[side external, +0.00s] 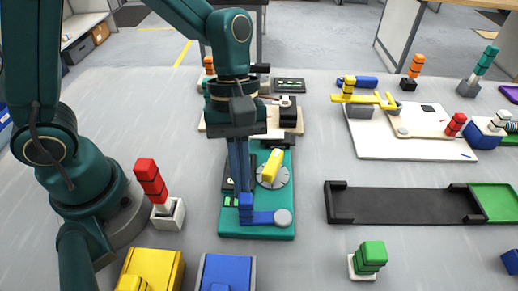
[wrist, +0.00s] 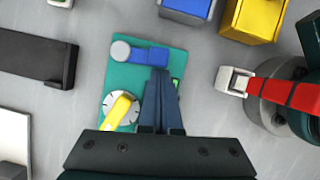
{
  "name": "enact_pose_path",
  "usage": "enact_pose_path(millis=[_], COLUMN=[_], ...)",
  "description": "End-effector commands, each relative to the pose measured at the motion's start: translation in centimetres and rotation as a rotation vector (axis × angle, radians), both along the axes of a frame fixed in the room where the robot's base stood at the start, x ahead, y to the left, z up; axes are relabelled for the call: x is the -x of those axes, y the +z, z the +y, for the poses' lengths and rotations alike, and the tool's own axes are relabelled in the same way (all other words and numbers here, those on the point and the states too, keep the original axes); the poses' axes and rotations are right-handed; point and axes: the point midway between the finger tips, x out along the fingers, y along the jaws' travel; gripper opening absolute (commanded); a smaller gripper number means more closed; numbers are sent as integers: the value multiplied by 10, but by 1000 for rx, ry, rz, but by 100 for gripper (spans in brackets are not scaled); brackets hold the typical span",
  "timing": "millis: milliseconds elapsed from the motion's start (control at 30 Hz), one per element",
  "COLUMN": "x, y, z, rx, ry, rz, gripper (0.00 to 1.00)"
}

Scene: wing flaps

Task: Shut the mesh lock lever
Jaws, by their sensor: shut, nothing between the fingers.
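A teal panel (side external: 258,232) lies flat on the table in front of my arm. A blue lever (side external: 264,217) on it runs left from a round grey pivot to an upright blue handle block. In the wrist view the lever (wrist: 143,54) points right from its pivot. No label shows which lever is the mesh lock. A yellow handle (side external: 271,166) sits on a grey dial on the same panel. My gripper (side external: 244,192) is shut and empty, pointing down with its tips at the handle block. The fingertips (wrist: 160,74) overlap the handle's edge in the wrist view; contact cannot be told.
A small green patch (side external: 230,202) shows on the panel, left of the handle block. Blue (side external: 227,272) and yellow (side external: 150,266) boxes stand in front. A red-topped post (side external: 151,181) stands left; a black tray (side external: 400,203) lies right. Bare table separates the panel and tray.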

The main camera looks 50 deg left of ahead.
Motion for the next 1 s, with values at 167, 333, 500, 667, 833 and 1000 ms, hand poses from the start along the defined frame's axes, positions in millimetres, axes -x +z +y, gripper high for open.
enact_pose_path(millis=[167, 333, 500, 667, 833, 1000], x=[7, 16, 24, 31, 36, 39], y=[0, 0, 0, 0, 0, 0], z=[-3, -10, -18, -26, -36, -44], rx=[0, 0, 0, 0, 0, 0], ry=[98, 103, 103, 102, 102, 103], rz=[0, 0, 0, 0, 0, 0], gripper=[0, 0, 0, 0, 0, 0])
